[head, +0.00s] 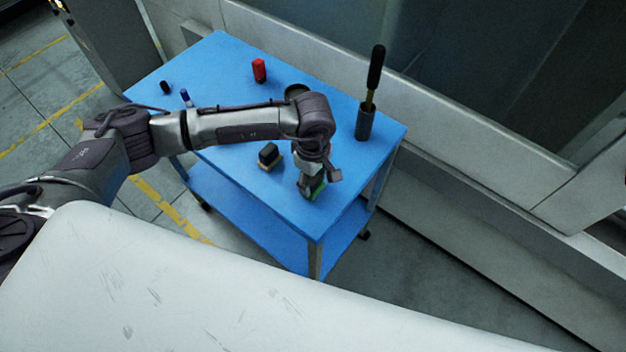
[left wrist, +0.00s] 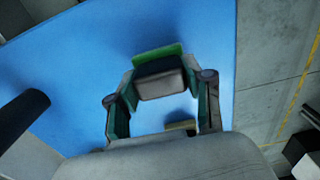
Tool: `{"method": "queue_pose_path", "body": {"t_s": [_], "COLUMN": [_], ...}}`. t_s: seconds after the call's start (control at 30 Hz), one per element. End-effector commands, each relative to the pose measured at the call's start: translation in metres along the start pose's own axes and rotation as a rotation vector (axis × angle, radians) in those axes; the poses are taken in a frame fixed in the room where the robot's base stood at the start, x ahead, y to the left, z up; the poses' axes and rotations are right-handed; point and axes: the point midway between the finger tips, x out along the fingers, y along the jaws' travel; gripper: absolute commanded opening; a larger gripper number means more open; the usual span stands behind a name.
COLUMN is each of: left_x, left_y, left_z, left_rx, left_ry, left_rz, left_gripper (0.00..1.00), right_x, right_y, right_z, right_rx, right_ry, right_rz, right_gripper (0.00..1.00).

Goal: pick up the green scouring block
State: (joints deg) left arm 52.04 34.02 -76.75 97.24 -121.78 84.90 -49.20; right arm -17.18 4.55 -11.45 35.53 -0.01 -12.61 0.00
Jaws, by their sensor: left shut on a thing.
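The green scouring block (left wrist: 158,55) shows in the left wrist view as a green slab with a dark grey upper part (left wrist: 161,84). In the head view a strip of its green (head: 317,191) shows near the front corner of the blue table. My left gripper (head: 311,186) reaches down over it, and its fingers hide much of it. In the left wrist view the fingertips of my left gripper (left wrist: 160,79) close on both sides of the dark part. I cannot tell whether the block touches the tabletop. My right gripper is not in view.
On the blue table (head: 225,65), a dark block with a tan base (head: 269,156) sits close left of the gripper. A dark holder with a tall black-handled tool (head: 366,122) stands right. A red object (head: 259,70), a blue one (head: 186,97) and a small dark one (head: 165,87) stand farther back.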

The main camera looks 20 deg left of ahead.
Motion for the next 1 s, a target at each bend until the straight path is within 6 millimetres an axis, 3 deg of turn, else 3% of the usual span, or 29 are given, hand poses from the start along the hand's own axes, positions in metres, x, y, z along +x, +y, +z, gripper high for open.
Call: {"method": "queue_pose_path", "body": {"t_s": [0.2,0.63,0.8,1.0], "left_x": [-0.029,-0.085,-0.098,-0.103], "left_y": [0.002,0.009,0.011,0.011], "left_z": [-0.001,0.090,0.110,0.116], "left_rx": [0.002,0.005,0.002,0.000], "left_ry": [0.002,-0.001,0.001,0.001], "left_rz": [0.007,0.005,0.002,0.001], "left_gripper": [0.10,0.10,0.10,0.10], "right_x": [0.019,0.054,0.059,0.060], "right_y": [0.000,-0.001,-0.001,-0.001], "right_z": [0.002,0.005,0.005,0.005], "right_rx": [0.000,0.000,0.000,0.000], "right_ry": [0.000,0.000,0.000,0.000], "right_rz": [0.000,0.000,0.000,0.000], "right_gripper": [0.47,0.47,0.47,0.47]}}
